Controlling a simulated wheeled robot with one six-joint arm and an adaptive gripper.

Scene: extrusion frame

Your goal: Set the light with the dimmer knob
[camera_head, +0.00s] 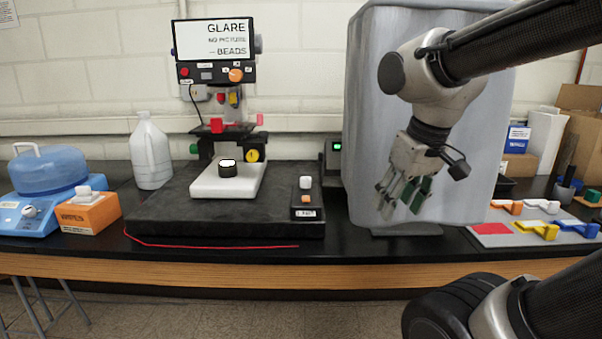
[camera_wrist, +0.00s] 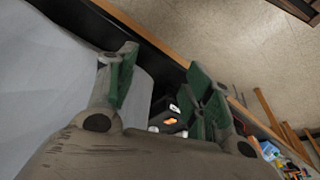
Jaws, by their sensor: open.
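A microscope-like instrument (camera_head: 215,125) stands on a dark pad. Its screen (camera_head: 213,40) reads "GLARE NO PICTURE -- BEADS". An orange knob (camera_head: 235,75) sits on the panel below the screen, and a yellow knob (camera_head: 253,156) low on the instrument's right side. A small dark box (camera_head: 306,212) at the pad's right has a white knob (camera_head: 306,182) and an orange button. I cannot tell which knob is the dimmer. My gripper (camera_head: 402,202) is open and empty, pointing down, right of the pad. Its green-padded fingers show apart in the wrist view (camera_wrist: 165,85).
A large grey covered object (camera_head: 365,110) stands close behind my gripper. A box with a green light (camera_head: 333,160) stands beside the pad. A red cord (camera_head: 210,245) lies along the pad's front. Coloured parts (camera_head: 535,228) lie at the right; a jug (camera_head: 150,155) stands left.

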